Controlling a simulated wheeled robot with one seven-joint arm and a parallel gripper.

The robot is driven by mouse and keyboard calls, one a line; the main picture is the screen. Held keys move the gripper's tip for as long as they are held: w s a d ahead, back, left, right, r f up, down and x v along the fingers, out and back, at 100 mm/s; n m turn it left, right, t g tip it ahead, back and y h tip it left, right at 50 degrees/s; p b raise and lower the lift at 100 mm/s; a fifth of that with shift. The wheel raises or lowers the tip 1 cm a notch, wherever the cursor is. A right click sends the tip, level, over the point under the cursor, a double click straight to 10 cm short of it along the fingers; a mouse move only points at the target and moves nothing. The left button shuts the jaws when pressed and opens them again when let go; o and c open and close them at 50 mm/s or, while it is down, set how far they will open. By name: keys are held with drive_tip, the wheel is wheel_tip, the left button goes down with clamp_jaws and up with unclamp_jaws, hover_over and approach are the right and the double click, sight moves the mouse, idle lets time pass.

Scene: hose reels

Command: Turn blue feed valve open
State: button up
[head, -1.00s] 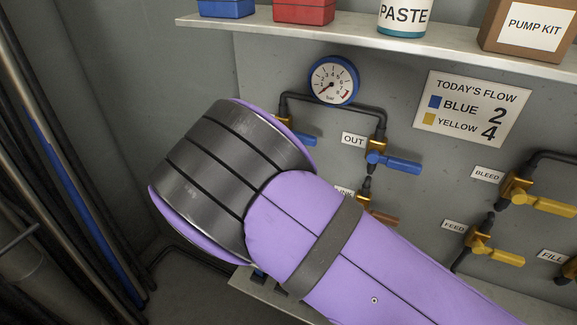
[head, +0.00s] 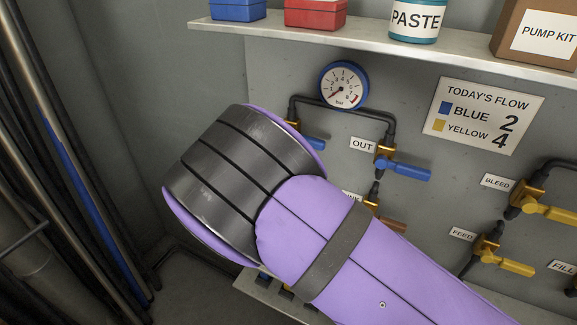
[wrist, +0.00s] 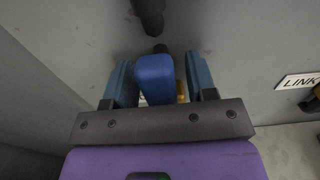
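In the wrist view a blue valve handle (wrist: 155,82) stands between the two blue-grey fingers of my gripper (wrist: 160,66). The fingers are apart. There is a clear gap on the handle's right and a narrow one or contact on its left. No label for this handle shows, and its valve body is mostly hidden. In the head view my arm hides my gripper and this handle. A blue handle (head: 314,143) peeks out above my arm, and the blue OUT valve handle (head: 403,170) is right of it.
The LINK sign (wrist: 298,80) is to the right in the wrist view. A blue-rimmed gauge (head: 343,86) and a flow sign (head: 483,115) are on the wall. Yellow valves, including FEED (head: 503,266), are at right. A shelf (head: 390,47) runs above. Dark hoses (head: 62,150) hang at left.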

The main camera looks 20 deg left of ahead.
drive_tip(key=s, duration=1)
drive_tip(key=shift+s+a, duration=0.4)
drive_tip(key=shift+a, duration=0.05)
